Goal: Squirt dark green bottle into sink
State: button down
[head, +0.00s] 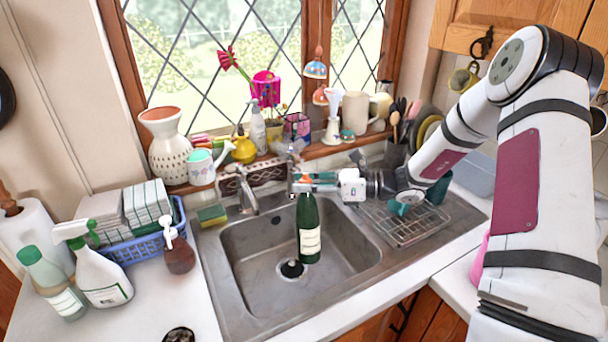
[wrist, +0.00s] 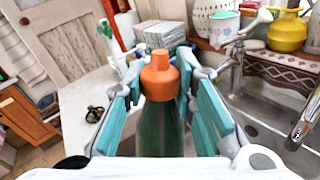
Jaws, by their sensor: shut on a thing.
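The dark green bottle (head: 309,230) has a pale label and hangs upright over the sink in the head view. In the wrist view the bottle (wrist: 162,125) shows its orange cap on top, between the teal finger pads. My gripper (head: 315,183) is shut on its upper part; the fingers (wrist: 165,95) also show on both sides of it in the wrist view. The sink (head: 345,257) is a grey metal basin below and around the bottle. Its dark drain (head: 291,269) is just left of the bottle's base. Whether the base touches the basin is unclear.
The tap (head: 245,190) stands at the sink's back left. A wire rack (head: 405,225) with cups is on the right drainer. A spray bottle (head: 100,270), a brown pump bottle (head: 178,250) and a blue basket (head: 130,248) crowd the left counter. Several ornaments line the windowsill.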

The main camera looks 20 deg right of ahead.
jog(key=f+m+b, duration=0.1)
jog(key=f+m, duration=0.1)
jog(key=f, duration=0.1)
jog(key=s+f+m+g+h+b, duration=0.1)
jog(key=f+m, duration=0.1)
jog(key=f, duration=0.1)
jog(key=f+m+g+b, duration=0.1)
jog(key=f, duration=0.2)
jog(key=shift+s+a+f+m+b, duration=0.1)
jog(key=shift+s+f+m+b, duration=0.05)
jog(key=shift+f+m+b, duration=0.25)
notch_tip(320, 180, down, 12)
jog(key=m+g+b, duration=0.6)
jog(key=m+b, duration=0.3)
jog(key=shift+s+m, duration=0.25)
jog(key=shift+m, duration=0.15)
dwell(1.4)
